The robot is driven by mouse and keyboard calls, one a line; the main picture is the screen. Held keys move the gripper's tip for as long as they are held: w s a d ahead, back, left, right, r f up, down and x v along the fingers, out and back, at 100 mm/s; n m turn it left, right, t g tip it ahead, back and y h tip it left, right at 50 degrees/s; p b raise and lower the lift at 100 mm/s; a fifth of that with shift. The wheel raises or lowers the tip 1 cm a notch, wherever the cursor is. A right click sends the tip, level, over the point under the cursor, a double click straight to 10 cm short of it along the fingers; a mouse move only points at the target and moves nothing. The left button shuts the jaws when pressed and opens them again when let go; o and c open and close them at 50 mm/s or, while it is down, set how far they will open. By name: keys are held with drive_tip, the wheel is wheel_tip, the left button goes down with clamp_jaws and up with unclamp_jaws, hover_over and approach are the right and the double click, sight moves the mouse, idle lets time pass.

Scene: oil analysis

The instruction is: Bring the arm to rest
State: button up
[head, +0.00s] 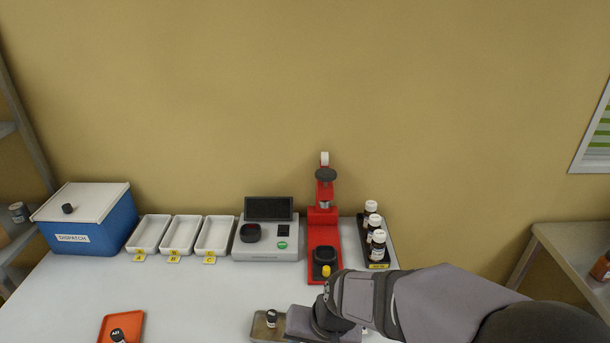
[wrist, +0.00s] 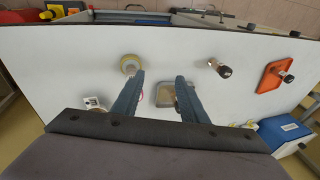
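My arm (head: 445,300) reaches in from the lower right of the head view, low over the front of the white table. My gripper (wrist: 158,82) shows in the wrist view with its two dark fingers well apart. Nothing is held between them. In the head view the gripper's fingers are hard to make out.
A red press (head: 323,238), a grey analyser (head: 265,252), white trays (head: 183,233), a rack of white-capped bottles (head: 378,243) and a blue dispatch box (head: 105,227) line the back. An orange tray (head: 135,322) holds a vial (head: 117,336). The table between is largely clear.

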drive_tip(key=s+d+f+h+b, duration=0.1)
drive_tip(key=s+d+f, duration=0.1)
drive_tip(key=d, duration=0.3)
drive_tip(key=s+d+f+g+h+b, duration=0.1)
drive_tip(key=s+d+f+b, duration=0.1)
drive_tip(key=s+d, duration=0.1)
drive_tip(key=s+d+f+n+g+b, duration=0.1)
drive_tip(key=s+d+f+b, duration=0.1)
drive_tip(key=d, duration=0.4)
drive_tip(key=shift+s+d+f+h, duration=0.2)
drive_tip(key=shift+d+f+h, duration=0.2)
drive_tip(key=shift+f, duration=0.15)
